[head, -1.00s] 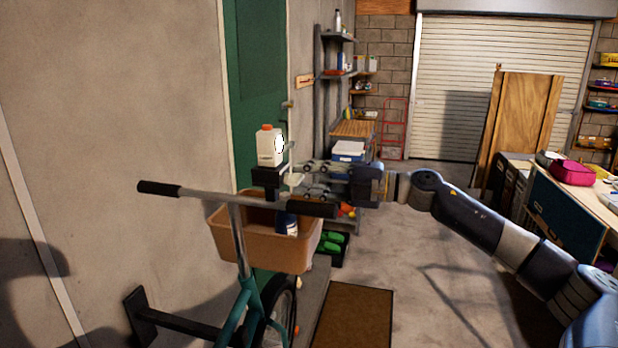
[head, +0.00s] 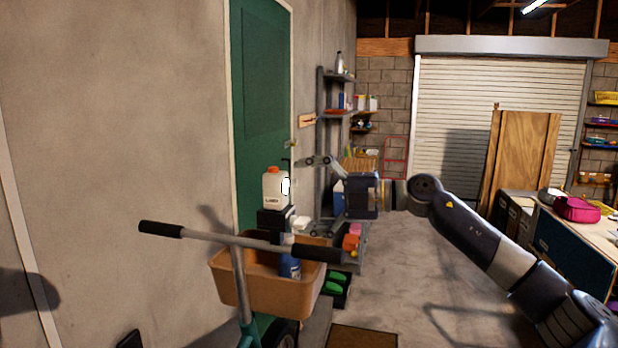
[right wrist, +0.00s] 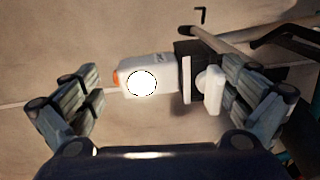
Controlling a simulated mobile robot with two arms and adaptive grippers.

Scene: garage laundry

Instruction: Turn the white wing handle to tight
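The white wing handle (head: 300,223) shows small in the head view, beside the black block (head: 272,218) under the white jug. In the right wrist view the white handle (right wrist: 209,90) sticks out from the black block (right wrist: 190,72). My right gripper (head: 318,195) is open, its two fingers spread wide. In the right wrist view the open fingers of my right gripper (right wrist: 166,94) flank the jug and the handle, with the handle close to the right-hand finger. I see nothing held between them. My left gripper is not in view.
The white jug (head: 271,190) has an orange cap and a white oval with a dark outline. A grey handlebar (head: 230,239) and tan basket (head: 240,285) stand in front. Behind are a green door (head: 255,110) and shelves (head: 338,112). Open floor lies right.

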